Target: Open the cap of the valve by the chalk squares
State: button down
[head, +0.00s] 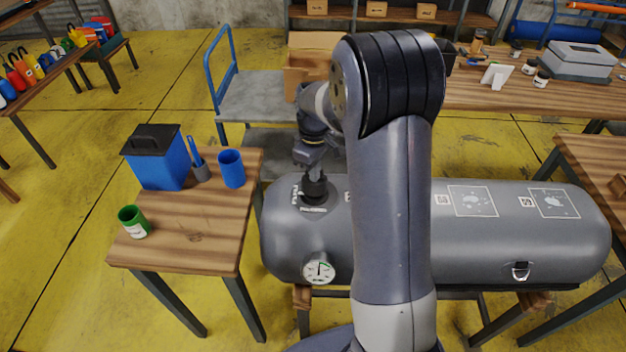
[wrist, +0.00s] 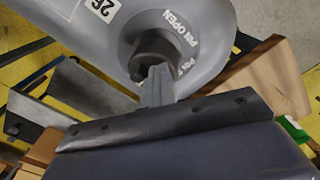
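A grey inflatable tube (head: 450,250) lies across a stand. A dark valve (head: 314,190) stands on its left end, ringed by white lettering. In the wrist view the dark valve cap (wrist: 152,50) shows beside the words "PIN OPEN". My gripper (head: 315,172) points down at this valve from above; in the wrist view its narrow grey finger end (wrist: 158,82) overlaps the cap's edge. I cannot tell whether it grips the cap. Two chalk squares, one (head: 472,201) and another (head: 553,203), are on the tube's right half. My arm hides the tube's middle.
A round gauge (head: 319,270) sits on the tube's front left. A wooden table (head: 190,240) at left holds a blue box (head: 158,160), a blue cup (head: 231,169) and a green can (head: 133,221). A grey cart (head: 250,95) stands behind. Yellow floor is open at far left.

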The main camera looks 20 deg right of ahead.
jog(key=shift+w+d+t, duration=0.3)
jog(key=shift+w, duration=0.35)
jog(key=shift+s+a+r+p, duration=0.2)
jog(key=shift+s+r+p, duration=0.3)
jog(key=shift+r, duration=0.15)
jog(key=shift+s+a+r+p, duration=0.25)
jog(key=shift+s+r, duration=0.25)
jog(key=shift+s, duration=0.15)
jog(key=shift+s+a+r+p, duration=0.25)
jog(key=shift+s+r+p, duration=0.05)
jog(key=shift+s+r, duration=0.3)
jog(key=shift+s+a+r+p, duration=0.25)
jog(key=shift+s+r, duration=0.2)
jog(key=shift+s, duration=0.25)
jog(key=shift+w+d+f+b, duration=0.3)
jog(key=shift+w+f+b, duration=0.1)
jog(key=shift+w+f, duration=0.45)
jog(key=shift+w+d+f+b, duration=0.35)
jog(key=shift+w+f, duration=0.35)
jog(key=shift+w, duration=0.25)
jog(key=shift+w+d+f+b, duration=0.25)
jog(key=shift+w+f+b, duration=0.15)
jog(key=shift+w+f, duration=0.45)
jog(key=shift+r, duration=0.1)
